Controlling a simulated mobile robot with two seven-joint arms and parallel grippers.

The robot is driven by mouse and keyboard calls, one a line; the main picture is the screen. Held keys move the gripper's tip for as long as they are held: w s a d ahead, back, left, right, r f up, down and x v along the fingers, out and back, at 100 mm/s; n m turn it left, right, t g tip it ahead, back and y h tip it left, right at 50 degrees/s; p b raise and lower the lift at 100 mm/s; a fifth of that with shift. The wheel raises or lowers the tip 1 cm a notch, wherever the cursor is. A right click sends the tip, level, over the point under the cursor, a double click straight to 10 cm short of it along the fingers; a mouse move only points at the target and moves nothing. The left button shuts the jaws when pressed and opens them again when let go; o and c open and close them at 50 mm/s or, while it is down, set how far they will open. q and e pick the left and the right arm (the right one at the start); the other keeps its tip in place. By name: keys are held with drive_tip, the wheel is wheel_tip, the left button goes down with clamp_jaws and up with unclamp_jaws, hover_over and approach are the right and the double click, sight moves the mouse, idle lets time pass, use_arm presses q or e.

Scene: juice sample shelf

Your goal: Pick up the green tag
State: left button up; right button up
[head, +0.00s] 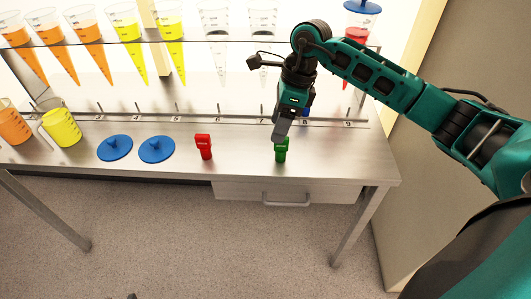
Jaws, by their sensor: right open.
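The green tag (281,150) stands on the steel table near its front edge, right of the red tag. My right gripper (281,134) points down just above and behind the green tag, with its fingertips close to the tag's top. Its jaws are open, and I cannot tell from this angle whether they touch the tag. My left gripper is not in view.
A red tag (204,146) stands to the left. Two blue lids (156,149) lie further left, beside a beaker of yellow liquid (62,126) and one of orange. Behind, a rack (300,41) holds several cones above numbered places. A drawer (320,192) hangs under the table's front edge.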

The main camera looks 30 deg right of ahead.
sight(280, 149)
drive_tip(key=d, duration=0.1)
drive_tip(key=d+h, duration=0.1)
drive_tip(key=d+r+h, duration=0.1)
drive_tip(key=shift+w+d, duration=0.15)
drive_tip(key=shift+w, duration=0.15)
drive_tip(key=f, duration=0.7)
drive_tip(key=shift+w+a+f+b, duration=0.1)
drive_tip(key=shift+w+a+b, duration=0.15)
drive_tip(key=shift+b, duration=0.15)
drive_tip(key=f, duration=0.2)
drive_tip(key=w+f, duration=0.1)
drive_tip(key=f, duration=0.1)
drive_tip(key=shift+a+f, duration=0.1)
drive_tip(key=shift+a, duration=0.3)
drive_tip(key=shift+f, duration=0.55)
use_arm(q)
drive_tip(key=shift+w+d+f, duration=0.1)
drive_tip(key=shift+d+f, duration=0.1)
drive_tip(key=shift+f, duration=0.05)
use_arm(e)
drive_tip(key=shift+c, duration=0.2)
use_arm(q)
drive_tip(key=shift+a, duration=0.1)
use_arm(e)
clamp_jaws()
drive_tip(key=shift+r, duration=0.1)
